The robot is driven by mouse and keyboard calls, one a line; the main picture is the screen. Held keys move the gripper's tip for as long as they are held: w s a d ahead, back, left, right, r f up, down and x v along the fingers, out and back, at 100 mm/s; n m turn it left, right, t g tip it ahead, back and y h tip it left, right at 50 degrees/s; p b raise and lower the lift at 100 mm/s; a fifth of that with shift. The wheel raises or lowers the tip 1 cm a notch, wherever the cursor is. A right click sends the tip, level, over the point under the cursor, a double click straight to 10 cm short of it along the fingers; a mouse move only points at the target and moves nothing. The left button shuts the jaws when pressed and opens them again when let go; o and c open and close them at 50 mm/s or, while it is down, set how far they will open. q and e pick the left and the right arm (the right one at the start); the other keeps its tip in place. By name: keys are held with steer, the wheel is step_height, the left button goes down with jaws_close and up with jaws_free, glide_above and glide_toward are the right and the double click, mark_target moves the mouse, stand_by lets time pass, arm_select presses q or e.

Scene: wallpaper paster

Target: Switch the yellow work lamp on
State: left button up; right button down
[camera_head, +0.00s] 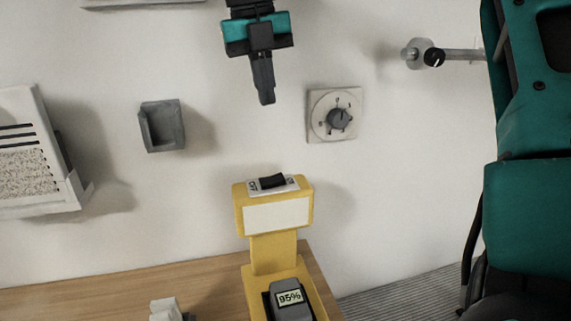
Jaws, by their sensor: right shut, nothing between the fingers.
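The yellow work lamp (274,247) stands upright on the wooden table at the lower middle. It has a pale rectangular panel (277,215) on its front. A black rocker switch (272,181) sits on a white plate on its top, with small lettering beside it. A dark grey block with a display reading 95% sits in its base. My right gripper (266,99) is shut and empty, pointing down above the lamp's switch in the picture and apart from it. My left gripper is not in view.
A dial (340,118) is on the wall right of my gripper. A grey holder (161,126) and a white vented unit (38,153) are on the wall at left. A metal valve (424,54) is at upper right. The wooden table (120,292) has a small white object (165,309) on it.

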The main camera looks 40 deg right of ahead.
mark_target(280, 177)
steer(key=shift+r, duration=0.1)
stand_by(0.3)
steer(key=f, duration=0.4)
steer(key=d+f, duration=0.1)
steer(key=f, duration=0.4)
steer(key=s+f+b, duration=0.1)
steer(key=f, duration=0.4)
steer(key=shift+d, duration=0.3)
